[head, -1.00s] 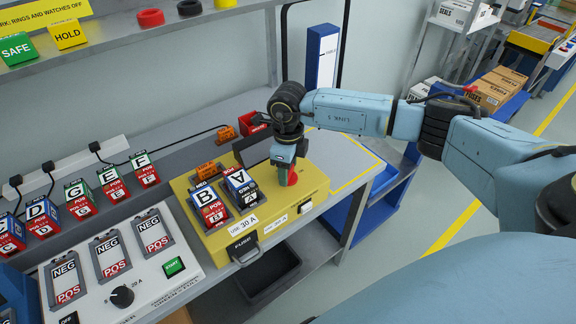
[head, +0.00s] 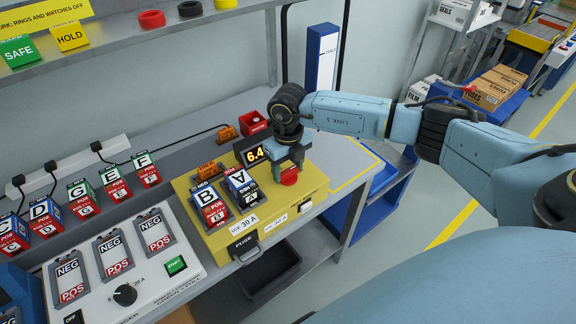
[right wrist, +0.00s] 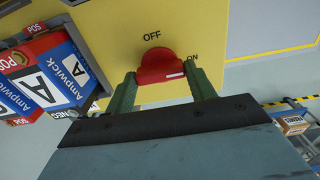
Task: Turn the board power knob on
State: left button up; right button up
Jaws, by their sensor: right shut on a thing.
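The red power knob (head: 289,176) sits on the right part of the yellow board (head: 313,190). In the right wrist view the knob (right wrist: 160,66) lies between labels OFF and ON, its white mark on the ON side. My right gripper (head: 290,160) is shut on the knob from above; its two green fingers (right wrist: 158,88) stand on either side of it. A display (head: 254,154) at the back of the board is lit and reads 6.4. Batteries A (head: 243,187) and B (head: 211,206) sit on the board beside the knob. My left gripper is out of view.
A white charger panel (head: 190,258) with a black knob (head: 125,294) and green START button stands to the left. Several lettered batteries line the back left. A red bin (head: 254,123) is behind the board. Bare bench lies right of the board.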

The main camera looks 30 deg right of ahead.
aim_at(288, 170)
dwell(0.4)
jog(key=o, duration=1)
jog(key=shift+r, duration=0.1)
notch_tip(288, 170, up, 13)
jog(key=shift+r, duration=0.15)
